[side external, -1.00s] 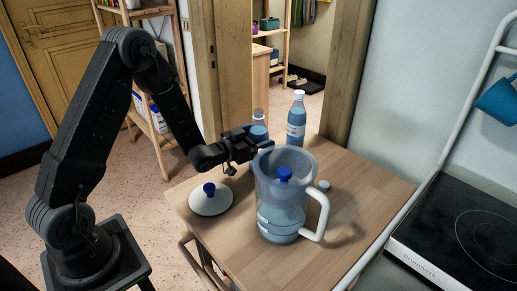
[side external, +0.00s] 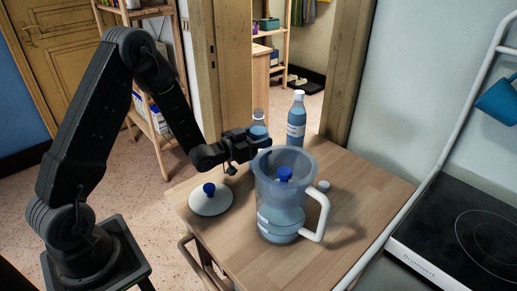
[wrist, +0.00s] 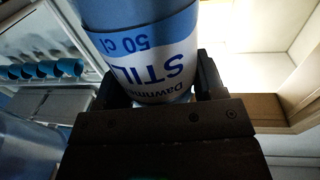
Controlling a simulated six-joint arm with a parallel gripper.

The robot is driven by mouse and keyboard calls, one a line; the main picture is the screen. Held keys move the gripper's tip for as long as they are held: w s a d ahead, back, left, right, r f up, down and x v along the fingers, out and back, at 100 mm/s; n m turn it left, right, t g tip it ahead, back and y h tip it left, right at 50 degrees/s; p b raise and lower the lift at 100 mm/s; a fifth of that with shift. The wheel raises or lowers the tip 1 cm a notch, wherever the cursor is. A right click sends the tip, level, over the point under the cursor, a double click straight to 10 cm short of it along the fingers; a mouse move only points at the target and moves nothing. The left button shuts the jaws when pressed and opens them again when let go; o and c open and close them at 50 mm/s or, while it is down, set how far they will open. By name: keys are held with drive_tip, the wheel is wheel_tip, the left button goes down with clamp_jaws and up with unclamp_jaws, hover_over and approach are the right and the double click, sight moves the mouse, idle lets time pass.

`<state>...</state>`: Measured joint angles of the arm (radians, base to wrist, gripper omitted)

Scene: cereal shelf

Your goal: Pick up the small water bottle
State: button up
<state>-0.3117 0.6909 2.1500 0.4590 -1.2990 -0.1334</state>
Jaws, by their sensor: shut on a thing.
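A bottle with a white and blue label reading "STILL" and "50 cl" (wrist: 150,60) fills the middle of the wrist view, upside down in the picture. My gripper (wrist: 160,85) is shut on it, with a dark finger on each side. In the side external view my gripper (side external: 262,140) is at the back of the wooden table, against the small water bottle (side external: 258,128). The bottle's lower part is hidden behind the gripper and pitcher, so I cannot tell whether it touches the table. A taller blue bottle (side external: 297,120) stands upright to its right.
A clear pitcher (side external: 262,190) with a white handle stands just in front of my gripper; a blue cap (side external: 284,174) shows through it. The table's right side (side external: 365,195) is mostly clear. A black cooktop (side external: 460,235) is at right.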

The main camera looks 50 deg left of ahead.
drive_tip(key=shift+r, duration=0.15)
drive_tip(key=shift+r, duration=0.5)
drive_tip(key=r, duration=0.2)
drive_tip(key=a+r, duration=0.1)
drive_tip(key=shift+s+r, duration=0.25)
drive_tip(key=shift+r, duration=0.15)
drive_tip(key=s+a+r, duration=0.5)
drive_tip(key=s+a, duration=0.1)
drive_tip(key=a, duration=0.2)
wheel_tip(320, 180, up, 6)
drive_tip(key=m+g+h, duration=0.2)
drive_tip(key=m+h, duration=0.2)
drive_tip(key=h, duration=0.3)
hover_over(254, 122)
drive_tip(key=s, duration=0.2)
drive_tip(key=d+r+m+g+h, duration=0.5)
drive_tip(key=d, duration=0.7)
drive_tip(key=shift+w+r, duration=0.3)
drive_tip(key=shift+r, duration=0.05)
